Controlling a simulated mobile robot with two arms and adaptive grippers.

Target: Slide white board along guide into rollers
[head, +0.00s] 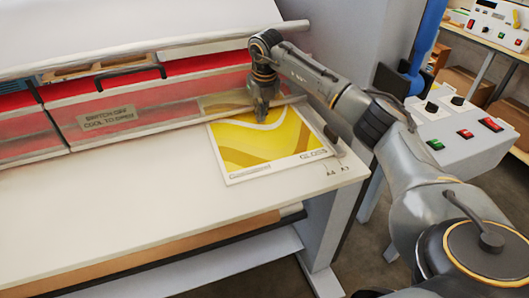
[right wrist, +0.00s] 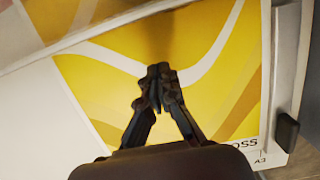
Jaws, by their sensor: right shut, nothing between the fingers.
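The white board (head: 236,168) carries a yellow wavy print marked "GLOSS" and lies flat on the laminator's feed table. Its far part passes beneath the pale bar at the red guard, so its far edge is partly hidden. The board also fills much of the right wrist view (right wrist: 105,88). The guide (head: 334,143), with a dark block on it, runs along the board's right side. My right gripper (head: 262,119) is shut and empty, pointing down over the far middle of the board. Its fingertips (right wrist: 157,72) look close to the print; contact cannot be told. The rollers are not clearly visible. My left gripper is out of view.
The red guard (head: 170,92) with a warning label and dark handles spans the back of the pale table (head: 95,205). The table left of the board is clear. A grey control box (head: 458,133) with buttons stands at the right beyond my arm.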

